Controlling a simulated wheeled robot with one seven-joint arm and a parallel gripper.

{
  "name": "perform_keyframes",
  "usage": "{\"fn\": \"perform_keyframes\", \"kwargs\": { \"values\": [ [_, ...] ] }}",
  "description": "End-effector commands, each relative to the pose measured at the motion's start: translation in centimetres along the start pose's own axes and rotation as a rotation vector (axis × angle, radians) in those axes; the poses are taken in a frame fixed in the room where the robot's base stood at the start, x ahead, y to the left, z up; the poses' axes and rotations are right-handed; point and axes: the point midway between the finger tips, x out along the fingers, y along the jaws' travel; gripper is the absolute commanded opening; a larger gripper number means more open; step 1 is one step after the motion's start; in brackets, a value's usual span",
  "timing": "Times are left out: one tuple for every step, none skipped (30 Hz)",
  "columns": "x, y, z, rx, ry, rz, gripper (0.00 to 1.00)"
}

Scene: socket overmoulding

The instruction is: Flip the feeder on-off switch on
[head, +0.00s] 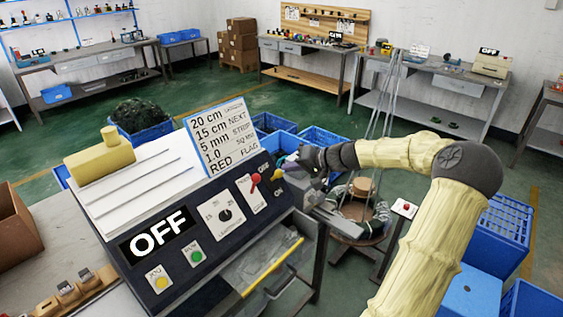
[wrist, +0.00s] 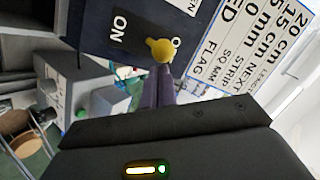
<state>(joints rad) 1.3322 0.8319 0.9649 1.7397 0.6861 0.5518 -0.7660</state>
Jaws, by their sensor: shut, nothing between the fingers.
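The switch with a yellow knob (wrist: 161,49) sits on a dark plate between a white ON label and a partly hidden label starting with O. In the head view the yellow switch (head: 277,174) is at the panel's upper right edge. The panel's large display (head: 158,240) reads OFF. My gripper (wrist: 161,78) is shut and empty, its fingertips right at the knob in the wrist view; I cannot tell whether they touch it. In the head view my gripper (head: 300,163) is just right of the switch, its fingertips hard to make out.
A red lever (head: 254,181), a black dial (head: 225,215), a green button (head: 194,253) and a yellow button (head: 158,280) share the panel. A white instruction board (head: 222,135) stands behind it. Blue crates (head: 323,139) stand behind, and a red-button box (head: 405,208) stands to the right.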

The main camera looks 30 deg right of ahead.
Motion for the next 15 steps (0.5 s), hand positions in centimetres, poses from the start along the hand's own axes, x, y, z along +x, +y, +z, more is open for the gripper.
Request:
{"fn": "perform_keyframes", "kwargs": {
  "values": [
    [0.24,0.25,0.37,-0.001,0.000,-0.009,0.00],
    [0.22,0.30,0.40,-0.002,0.003,-0.013,0.00],
    [0.19,0.36,0.43,-0.002,0.007,-0.018,0.00],
    [0.17,0.40,0.46,-0.003,0.010,-0.023,0.00],
    [0.17,0.41,0.49,-0.004,0.013,-0.027,0.00],
    [0.16,0.44,0.52,-0.005,0.017,-0.033,0.00],
    [0.16,0.48,0.55,-0.006,0.020,-0.037,0.00],
    [0.15,0.52,0.58,-0.007,0.023,-0.041,0.00],
    [0.12,0.56,0.61,-0.009,0.027,-0.047,0.00],
    [0.10,0.59,0.63,-0.010,0.031,-0.051,0.00],
    [0.09,0.63,0.66,-0.011,0.034,-0.056,0.00],
    [0.08,0.68,0.70,-0.012,0.038,-0.061,0.00],
    [0.07,0.71,0.72,-0.014,0.041,-0.065,0.00],
    [0.06,0.73,0.75,-0.015,0.044,-0.070,0.00],
    [0.03,0.76,0.77,-0.018,0.049,-0.076,0.00]
  ]
}}
